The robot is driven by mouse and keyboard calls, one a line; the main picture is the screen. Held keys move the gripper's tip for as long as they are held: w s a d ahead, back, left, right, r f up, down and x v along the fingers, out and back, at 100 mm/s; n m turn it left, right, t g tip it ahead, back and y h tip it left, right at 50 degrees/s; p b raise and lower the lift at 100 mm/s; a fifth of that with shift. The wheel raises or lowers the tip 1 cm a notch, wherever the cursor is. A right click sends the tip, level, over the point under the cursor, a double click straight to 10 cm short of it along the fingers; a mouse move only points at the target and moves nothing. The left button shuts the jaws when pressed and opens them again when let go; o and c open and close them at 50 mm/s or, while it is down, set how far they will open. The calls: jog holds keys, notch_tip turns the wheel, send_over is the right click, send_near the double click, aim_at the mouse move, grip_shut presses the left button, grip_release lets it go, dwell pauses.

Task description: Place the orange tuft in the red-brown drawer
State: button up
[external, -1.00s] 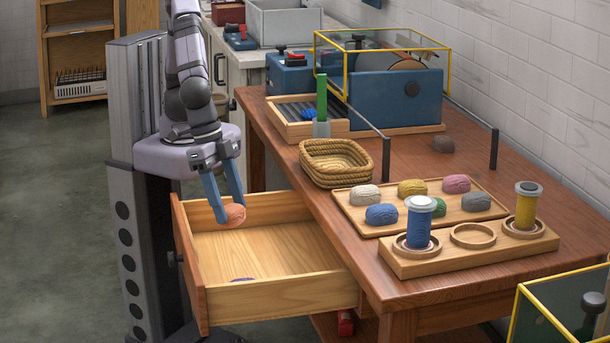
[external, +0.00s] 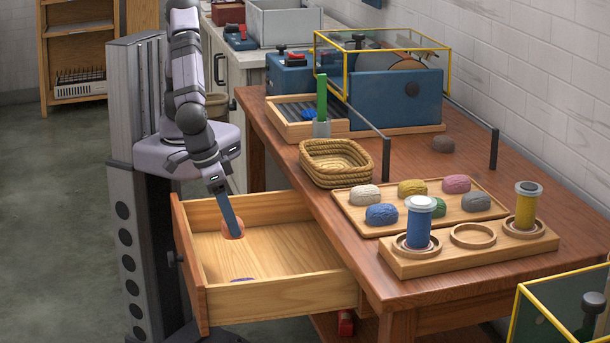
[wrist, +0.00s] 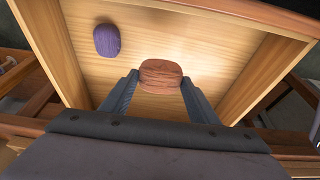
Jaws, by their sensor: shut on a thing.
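The orange tuft (external: 232,230) is between the blue fingers of my gripper (external: 231,226), low inside the open drawer. In the wrist view the tuft (wrist: 161,75) sits between both fingertips of my gripper (wrist: 160,88), over the drawer floor. I cannot tell whether the tuft touches the floor. The red-brown drawer (external: 275,301) is pulled out from the table, with a pale wood inside. A purple tuft (wrist: 107,40) lies on the drawer floor; in the external view only a sliver of it (external: 242,280) shows behind the front wall.
On the table stand a woven basket (external: 336,163), a wooden tray (external: 353,215) with several coloured tufts, and a spool holder (external: 412,268) with a blue and a yellow spool. Much of the drawer floor is clear.

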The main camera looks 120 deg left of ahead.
aim_at(221, 228)
jog(key=shift+f+b, duration=0.3)
jog(key=shift+f, duration=4.3)
jog(key=shift+f+b, duration=0.3)
jog(key=shift+b, duration=0.1)
jog(key=o, duration=1)
jog(key=shift+r, duration=0.15)
jog(key=shift+r+p, duration=0.35)
jog(key=shift+p, duration=0.25)
jog(key=v, duration=1.1)
jog(key=shift+s+d+r, duration=0.1)
jog(key=shift+s+r, duration=0.05)
jog(key=shift+r, duration=0.2)
